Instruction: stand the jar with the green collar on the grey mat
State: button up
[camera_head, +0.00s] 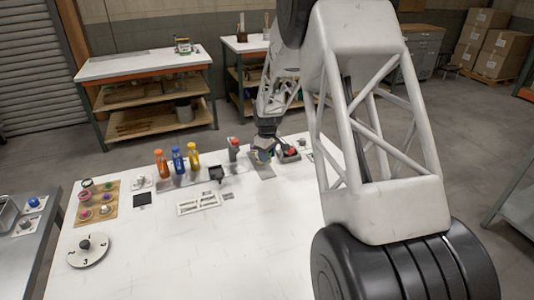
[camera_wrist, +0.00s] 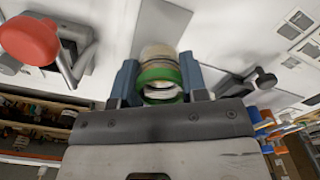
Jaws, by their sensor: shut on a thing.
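The jar with the green collar (camera_wrist: 160,73) is between the two fingers of my gripper (camera_wrist: 161,82) in the wrist view. The fingers are shut on it, and its clear body shows beyond the collar. In the head view my gripper (camera_head: 264,152) is at the grey mat (camera_head: 263,170), toward the table's far right; the jar is mostly hidden there. The mat also shows beyond the jar in the wrist view (camera_wrist: 172,18). I cannot tell whether the jar's base touches the mat.
A red button device (camera_head: 290,152) stands close right of my gripper. Orange (camera_head: 161,164), blue (camera_head: 178,161) and yellow (camera_head: 194,158) bottles stand farther left. The white table's front (camera_head: 200,255) is mostly clear.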

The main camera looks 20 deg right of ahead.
jog(key=shift+f, duration=2.3)
jog(key=shift+f, duration=0.5)
jog(key=o, duration=1.4)
jog(key=shift+r, duration=0.2)
jog(key=shift+r, duration=3.3)
jog(key=shift+r, duration=0.1)
